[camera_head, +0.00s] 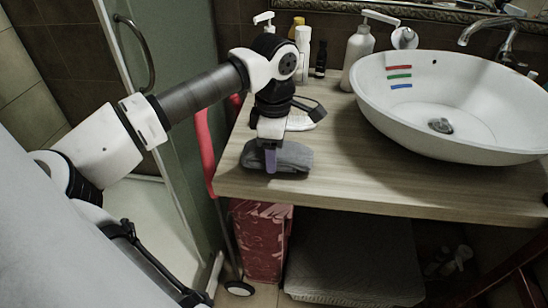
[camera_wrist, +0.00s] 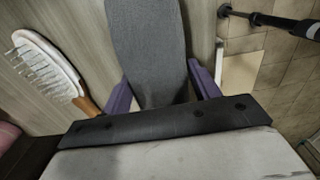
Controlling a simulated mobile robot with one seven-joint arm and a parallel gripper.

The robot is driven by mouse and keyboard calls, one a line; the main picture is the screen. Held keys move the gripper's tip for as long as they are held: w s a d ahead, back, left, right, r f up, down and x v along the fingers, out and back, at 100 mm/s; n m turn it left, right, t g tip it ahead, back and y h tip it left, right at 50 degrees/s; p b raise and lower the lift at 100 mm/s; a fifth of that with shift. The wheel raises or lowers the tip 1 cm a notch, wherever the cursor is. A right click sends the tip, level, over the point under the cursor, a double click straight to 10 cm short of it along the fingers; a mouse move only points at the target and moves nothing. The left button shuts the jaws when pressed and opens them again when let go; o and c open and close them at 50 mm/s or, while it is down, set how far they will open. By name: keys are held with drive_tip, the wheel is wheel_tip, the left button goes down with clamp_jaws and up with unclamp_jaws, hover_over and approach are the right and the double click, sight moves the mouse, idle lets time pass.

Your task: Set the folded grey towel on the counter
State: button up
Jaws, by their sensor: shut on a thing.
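The folded grey towel (camera_head: 292,156) is at the front left part of the wooden counter (camera_head: 345,172), close to its front edge. It looks low over or touching the counter top; I cannot tell which. My gripper (camera_head: 270,160) points down at it, with one purple finger showing in front of the towel. In the wrist view my gripper (camera_wrist: 162,92) has a purple finger on each side of the towel (camera_wrist: 146,42), which is pinched between them. The towel's far end extends toward the top of that view.
A hairbrush (camera_wrist: 45,64) lies on the counter beside the towel. A white basin (camera_head: 450,125) with three coloured stripes fills the right of the counter. Bottles and a pump dispenser (camera_head: 358,52) stand along the back. Bare counter lies between towel and basin.

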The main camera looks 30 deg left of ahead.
drive_tip(key=shift+f, duration=0.4)
drive_tip(key=shift+f, duration=0.2)
drive_tip(key=o, duration=1)
drive_tip(key=shift+r, duration=0.1)
drive_tip(key=shift+c, duration=0.2)
drive_tip(key=shift+r, duration=0.15)
